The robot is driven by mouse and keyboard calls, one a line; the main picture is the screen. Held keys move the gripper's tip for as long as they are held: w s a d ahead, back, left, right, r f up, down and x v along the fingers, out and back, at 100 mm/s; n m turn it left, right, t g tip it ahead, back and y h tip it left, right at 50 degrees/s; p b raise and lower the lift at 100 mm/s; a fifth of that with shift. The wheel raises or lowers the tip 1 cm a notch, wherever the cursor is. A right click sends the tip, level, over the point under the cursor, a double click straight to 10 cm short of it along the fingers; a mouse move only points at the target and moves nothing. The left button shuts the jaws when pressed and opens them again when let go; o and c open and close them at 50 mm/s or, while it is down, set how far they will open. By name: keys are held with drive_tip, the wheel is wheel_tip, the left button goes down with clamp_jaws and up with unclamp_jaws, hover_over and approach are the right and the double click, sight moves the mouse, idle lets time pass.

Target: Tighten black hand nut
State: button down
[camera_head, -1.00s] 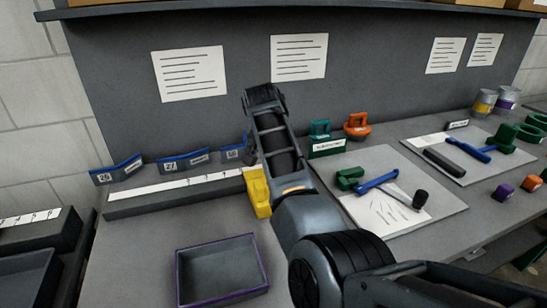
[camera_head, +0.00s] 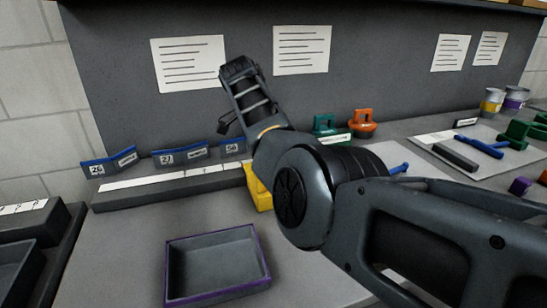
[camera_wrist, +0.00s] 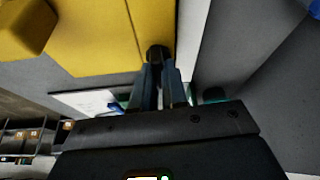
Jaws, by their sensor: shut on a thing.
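A yellow block-like fixture (camera_head: 260,190) stands on the bench and is partly hidden behind my arm in the head view. In the wrist view its yellow face (camera_wrist: 105,35) fills the upper left, with a yellow knob-like part at the far left corner. The black hand nut (camera_wrist: 157,53) sits at the edge of the yellow face. My gripper (camera_wrist: 160,72) is shut on the nut, one finger on each side. My arm hides the nut and fingertips in the head view. The nut's thread and seating cannot be made out.
A purple-rimmed grey tray (camera_head: 168,270) lies on the bench in front. A long grey rail with a white label strip (camera_head: 165,180) and blue-topped numbered bins (camera_head: 180,155) stand at the back left. Green (camera_head: 325,125) and orange (camera_head: 362,122) clamp-like pieces stand behind my arm.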

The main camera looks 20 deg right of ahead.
drive_tip(key=shift+f+m+b, duration=0.35)
drive_tip(key=shift+m+b, duration=0.15)
drive_tip(key=shift+m, duration=0.1)
drive_tip(key=shift+r+g, duration=0.1)
drive_tip(key=shift+g, duration=0.2)
drive_tip(key=shift+s, duration=0.1)
drive_tip(key=c, duration=1.2)
unclamp_jaws()
drive_tip(key=shift+o, duration=0.2)
drive_tip(key=shift+r, duration=0.1)
drive_tip(key=shift+r, duration=0.1)
drive_tip(key=v, duration=0.7)
drive_tip(key=shift+a+r, duration=0.2)
drive_tip(key=shift+r, duration=0.1)
